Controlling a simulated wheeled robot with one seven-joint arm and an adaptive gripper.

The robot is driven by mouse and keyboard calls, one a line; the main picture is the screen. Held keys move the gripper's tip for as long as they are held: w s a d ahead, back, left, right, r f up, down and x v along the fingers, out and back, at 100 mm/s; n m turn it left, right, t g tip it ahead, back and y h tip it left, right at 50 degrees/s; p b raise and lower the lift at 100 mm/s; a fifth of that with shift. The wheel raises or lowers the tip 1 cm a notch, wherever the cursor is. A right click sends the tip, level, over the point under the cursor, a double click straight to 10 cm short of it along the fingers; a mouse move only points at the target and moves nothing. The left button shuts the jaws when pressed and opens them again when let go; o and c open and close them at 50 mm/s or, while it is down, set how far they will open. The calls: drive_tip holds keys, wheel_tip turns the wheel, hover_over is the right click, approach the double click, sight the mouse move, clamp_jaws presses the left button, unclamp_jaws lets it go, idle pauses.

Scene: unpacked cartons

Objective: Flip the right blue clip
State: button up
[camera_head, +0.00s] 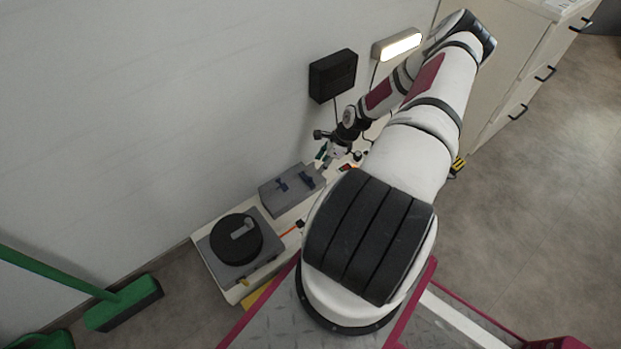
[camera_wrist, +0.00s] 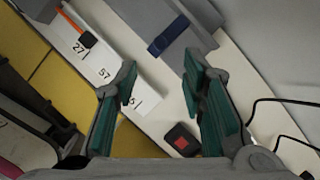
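A grey box (camera_head: 290,195) with two blue clips on its front side stands on the white bench against the wall in the head view. The right blue clip (camera_head: 307,181) is closest to my gripper (camera_head: 325,158), and the left one (camera_head: 281,185) is farther off. In the wrist view one blue clip (camera_wrist: 168,38) shows at the edge of the grey box (camera_wrist: 200,12), just beyond the fingertips; it looks like the right one. My gripper (camera_wrist: 158,70) is open, its teal-padded fingers apart with nothing between them. The other clip is out of the wrist view.
Printed numbers and an orange stick (camera_wrist: 75,26) lie to the left. A grey case with a round black lid (camera_head: 236,240) stands farther left. Dark cables (camera_wrist: 285,105) run at right.

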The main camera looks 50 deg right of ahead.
sight(310, 178)
drive_tip(key=b+x, duration=0.3)
drive_tip(key=x, duration=0.6)
drive_tip(key=shift+f, duration=0.35)
clamp_jaws()
